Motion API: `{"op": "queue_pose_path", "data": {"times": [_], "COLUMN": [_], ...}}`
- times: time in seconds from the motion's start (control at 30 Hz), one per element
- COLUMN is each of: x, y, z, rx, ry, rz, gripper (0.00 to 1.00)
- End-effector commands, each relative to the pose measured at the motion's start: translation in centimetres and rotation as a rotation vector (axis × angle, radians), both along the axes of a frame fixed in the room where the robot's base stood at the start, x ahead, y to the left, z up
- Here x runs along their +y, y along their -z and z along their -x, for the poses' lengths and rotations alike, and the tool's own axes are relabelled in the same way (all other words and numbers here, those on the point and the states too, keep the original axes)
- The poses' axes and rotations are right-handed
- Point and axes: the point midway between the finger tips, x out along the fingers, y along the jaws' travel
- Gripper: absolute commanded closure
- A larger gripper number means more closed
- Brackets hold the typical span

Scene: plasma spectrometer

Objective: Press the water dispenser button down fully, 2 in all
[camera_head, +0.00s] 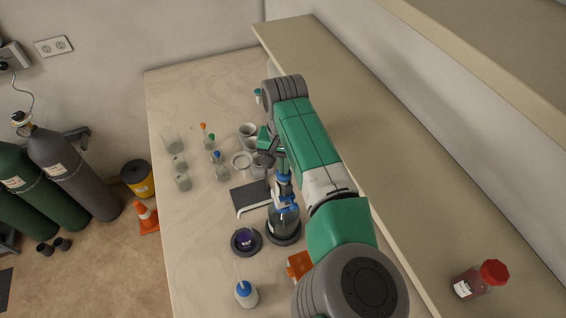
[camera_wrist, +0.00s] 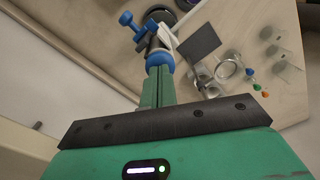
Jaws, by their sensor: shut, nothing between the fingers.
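In the head view my arm and gripper partly cover the top of the dispenser.
A dark plate (camera_head: 249,196) lies beside the dispenser. Glass beakers and small bottles with coloured caps (camera_head: 213,150) stand to the left. A dark round dish (camera_head: 246,242) and a blue-capped bottle (camera_head: 246,293) are near the front. A raised shelf (camera_head: 400,160) runs along the right.

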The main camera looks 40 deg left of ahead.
Motion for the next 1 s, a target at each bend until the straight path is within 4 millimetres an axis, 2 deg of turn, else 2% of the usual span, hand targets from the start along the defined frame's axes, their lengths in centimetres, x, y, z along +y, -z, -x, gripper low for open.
{"op": "queue_pose_path", "data": {"times": [1.0], "x": [0.0], "y": [-4.7], "z": [0.0], "rx": [0.001], "ry": [-0.001], "rz": [0.001], "gripper": [1.0]}}
